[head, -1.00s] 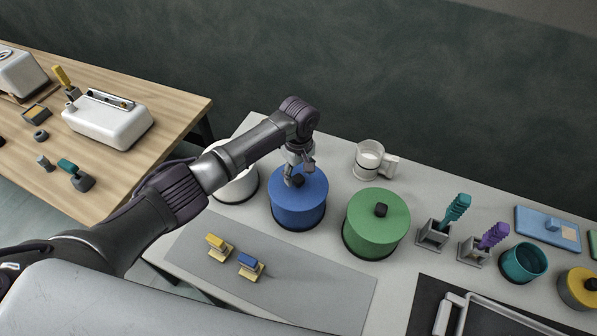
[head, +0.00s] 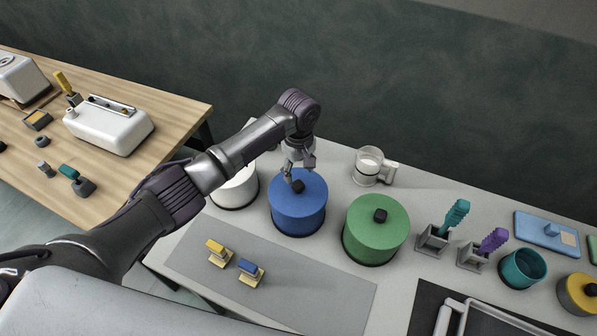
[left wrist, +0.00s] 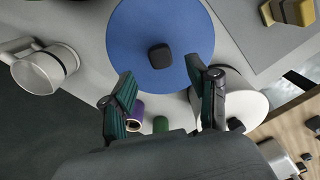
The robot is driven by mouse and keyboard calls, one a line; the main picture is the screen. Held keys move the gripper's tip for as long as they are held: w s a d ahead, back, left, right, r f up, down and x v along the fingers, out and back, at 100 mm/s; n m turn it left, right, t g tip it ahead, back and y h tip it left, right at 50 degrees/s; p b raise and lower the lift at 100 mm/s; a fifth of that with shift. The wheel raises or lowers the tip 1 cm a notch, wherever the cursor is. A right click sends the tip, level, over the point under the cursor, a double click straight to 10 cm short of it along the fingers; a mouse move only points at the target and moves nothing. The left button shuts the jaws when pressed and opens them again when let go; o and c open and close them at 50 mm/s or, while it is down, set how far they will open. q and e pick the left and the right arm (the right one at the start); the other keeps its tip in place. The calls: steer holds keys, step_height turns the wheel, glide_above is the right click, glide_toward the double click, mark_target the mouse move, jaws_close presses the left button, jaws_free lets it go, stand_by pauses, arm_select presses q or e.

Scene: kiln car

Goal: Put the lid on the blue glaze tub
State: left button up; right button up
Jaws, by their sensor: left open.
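The blue glaze tub (head: 298,218) stands upright on the grey table. A blue lid (head: 311,184) with a black knob (head: 298,187) lies on its top; it fills much of the left wrist view (left wrist: 135,35). My left gripper (head: 299,179) is open just above the lid, near the knob. In the left wrist view its two fingers (left wrist: 160,90) are apart, with the knob (left wrist: 160,55) beyond their tips and nothing between them. I cannot tell whether the fingers touch the lid. My right gripper is not in view.
A white tub (head: 236,190) stands close on the left and a green tub (head: 376,227) on the right. Yellow and blue blocks on small stands (head: 251,271) are on a grey mat (head: 310,298) in front.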

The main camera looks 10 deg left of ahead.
arm_select(q)
steer(key=shift+r, duration=1)
steer(key=shift+r, duration=0.1)
step_height(320, 180, up, 12)
